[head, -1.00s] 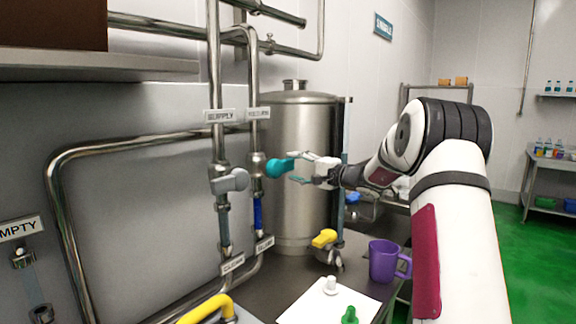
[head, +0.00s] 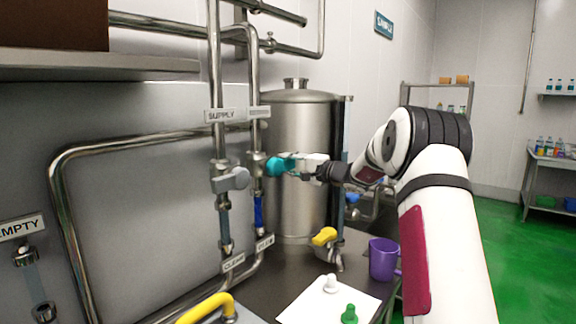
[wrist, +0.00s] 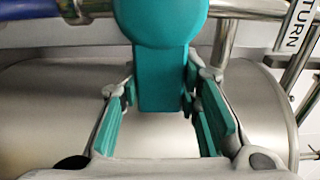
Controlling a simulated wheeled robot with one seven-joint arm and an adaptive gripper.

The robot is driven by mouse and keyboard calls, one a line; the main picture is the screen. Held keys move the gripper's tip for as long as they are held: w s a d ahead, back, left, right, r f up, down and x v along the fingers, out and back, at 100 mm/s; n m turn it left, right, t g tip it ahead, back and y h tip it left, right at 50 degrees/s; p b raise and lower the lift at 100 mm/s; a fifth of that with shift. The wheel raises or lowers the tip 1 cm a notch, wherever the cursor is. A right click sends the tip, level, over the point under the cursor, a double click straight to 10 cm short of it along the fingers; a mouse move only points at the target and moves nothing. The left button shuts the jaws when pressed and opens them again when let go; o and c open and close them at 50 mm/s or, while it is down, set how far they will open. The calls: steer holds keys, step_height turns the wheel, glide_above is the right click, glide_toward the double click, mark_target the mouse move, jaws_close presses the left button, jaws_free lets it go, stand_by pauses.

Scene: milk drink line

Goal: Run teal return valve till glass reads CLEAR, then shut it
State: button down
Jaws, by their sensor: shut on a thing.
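The teal return valve handle (head: 274,168) sticks out to the right from the right-hand vertical pipe. In the wrist view the teal handle (wrist: 158,30) runs down between the two fingers. My gripper (head: 293,164) is shut on this handle; its padded fingers also show in the wrist view (wrist: 160,92), one on each side. Below the valve, the return pipe's sight glass (head: 258,211) looks blue. A small tag (head: 264,243) hangs under it, its lettering too small to read surely. The tag (head: 234,262) under the supply glass is also hard to read.
A grey valve handle (head: 236,179) on the supply pipe sits close to the left. A steel tank (head: 300,200) stands behind my gripper. A yellow-handled tap (head: 324,237), a purple mug (head: 383,260) and a white sheet (head: 310,308) are on the counter below.

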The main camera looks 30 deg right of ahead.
steer(key=shift+b, duration=0.3)
steer(key=shift+r+n+b, duration=0.15)
steer(key=shift+n+b, duration=0.35)
steer(key=shift+b, duration=0.25)
steer(key=shift+r+n, duration=0.15)
steer(key=shift+n, duration=0.15)
steer(key=c, duration=1.2)
jaws_free()
steer(key=shift+o, duration=0.2)
steer(key=shift+s, duration=0.1)
steer(key=v, duration=1.1)
steer(key=shift+s+d, duration=0.15)
steer(key=shift+s, duration=0.25)
